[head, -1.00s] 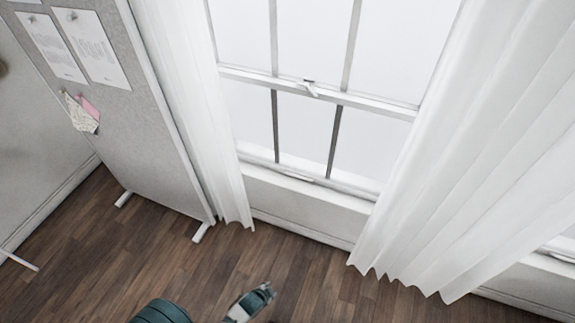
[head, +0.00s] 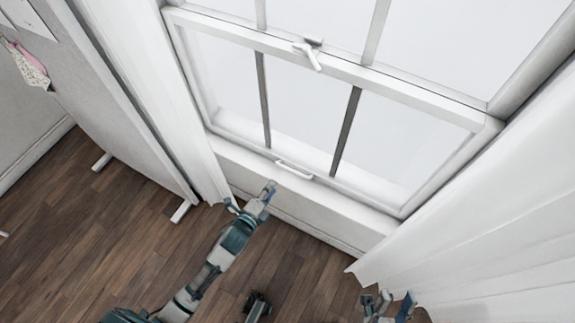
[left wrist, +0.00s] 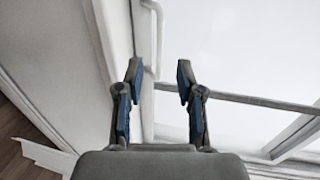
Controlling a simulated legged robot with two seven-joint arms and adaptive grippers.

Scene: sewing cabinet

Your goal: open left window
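The left window (head: 300,100) is a white sash window; its lower sash appears down. A white lift handle (head: 294,169) is on the lower sash's bottom rail. A white latch (head: 308,54) sits on the middle rail. My left gripper (head: 252,196) is open and empty, just below and left of the handle in the head view. In the left wrist view the fingers (left wrist: 160,72) are spread, with the handle (left wrist: 158,30) beyond them, apart from both. My right gripper (head: 388,302) is at the lower right in the head view, fingers apart and empty.
White curtains hang on the left (head: 150,90) and right (head: 480,240) of the window. A grey pinboard (head: 110,120) on white feet stands at the left. A white wall strip and sill lie under the window. The wooden floor (head: 80,240) is clear at the lower left.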

